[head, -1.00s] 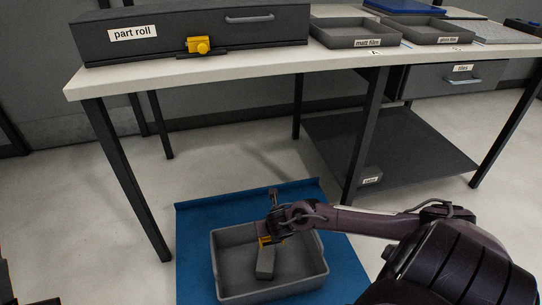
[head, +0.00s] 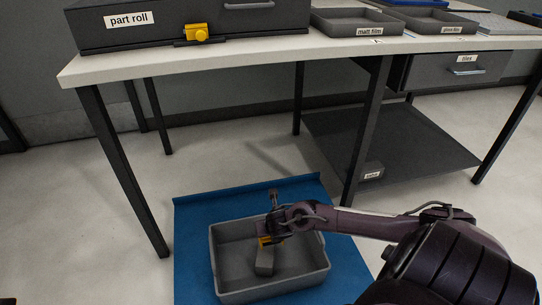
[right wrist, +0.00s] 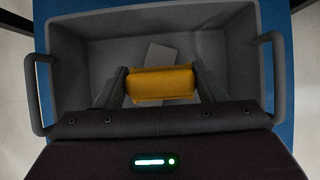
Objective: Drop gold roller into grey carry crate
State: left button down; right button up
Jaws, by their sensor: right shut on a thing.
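The gold roller (right wrist: 160,84) sits between the two fingers of my right gripper (right wrist: 162,88), which is shut on it. In the head view a bit of the gold roller (head: 265,240) shows under my right gripper (head: 272,232), above the crate. The grey carry crate (head: 318,280) stands on a blue mat on the floor. In the right wrist view the crate (right wrist: 85,28) lies around and below the roller, with a handle on each side. A grey block (head: 264,262) lies inside the crate, partly hidden by the roller in the right wrist view. My left gripper is out of view.
The blue mat (head: 190,240) has a raised back edge. A white table (head: 230,55) stands behind, with a dark part roll case (head: 160,40), a yellow piece (head: 197,33) at its front, and grey trays (head: 355,24). A table leg (head: 360,140) is close behind the right arm.

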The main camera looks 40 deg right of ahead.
dwell(0.3)
jog(key=o, duration=1.1)
jog(key=shift+s, duration=0.1)
